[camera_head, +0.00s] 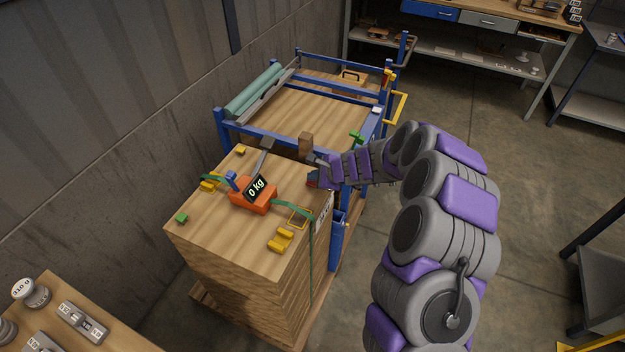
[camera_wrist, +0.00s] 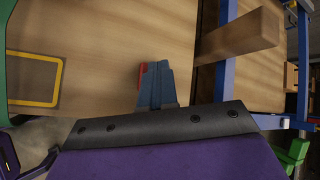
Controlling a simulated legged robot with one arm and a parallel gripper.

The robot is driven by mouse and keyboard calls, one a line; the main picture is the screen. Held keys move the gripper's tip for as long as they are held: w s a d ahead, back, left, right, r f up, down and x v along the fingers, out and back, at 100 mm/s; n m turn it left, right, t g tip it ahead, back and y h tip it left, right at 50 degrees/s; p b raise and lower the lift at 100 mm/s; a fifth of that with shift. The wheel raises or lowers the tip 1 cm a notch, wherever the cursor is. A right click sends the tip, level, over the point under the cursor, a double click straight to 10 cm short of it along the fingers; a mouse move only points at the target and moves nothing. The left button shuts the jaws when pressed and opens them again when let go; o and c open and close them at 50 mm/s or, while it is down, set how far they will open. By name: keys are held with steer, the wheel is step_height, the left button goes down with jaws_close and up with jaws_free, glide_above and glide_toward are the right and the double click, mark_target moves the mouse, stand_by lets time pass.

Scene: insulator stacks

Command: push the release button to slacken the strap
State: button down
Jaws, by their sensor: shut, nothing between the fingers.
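The orange strap tensioner (camera_head: 250,201) sits on top of the wooden box (camera_head: 205,218), with a black display reading "0 kg" (camera_head: 256,188). A green strap (camera_head: 292,210) runs from it through a yellow buckle and down the box's side. A blue part (camera_head: 231,178) and a grey lever (camera_head: 264,154) show at the tensioner's back; I cannot tell which part is the release button. My gripper (camera_head: 314,180) is shut and empty at the box's right edge, apart from the tensioner. In the wrist view, its blue and red fingers (camera_wrist: 152,83) are together over the wood.
Yellow clips (camera_head: 281,239) and a green block (camera_head: 182,218) lie on the box. A blue-framed cart (camera_head: 268,136) with a wooden post (camera_head: 306,145) stands behind. Open floor (camera_head: 545,205) lies to the right.

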mark_target(315, 183)
steer(key=shift+r, duration=0.1)
steer(key=shift+r+p, duration=0.8)
steer(key=shift+r, duration=0.05)
steer(key=shift+r, duration=0.1)
step_height(315, 183, up, 5)
steer(key=p, duration=0.4)
stand_by(0.5)
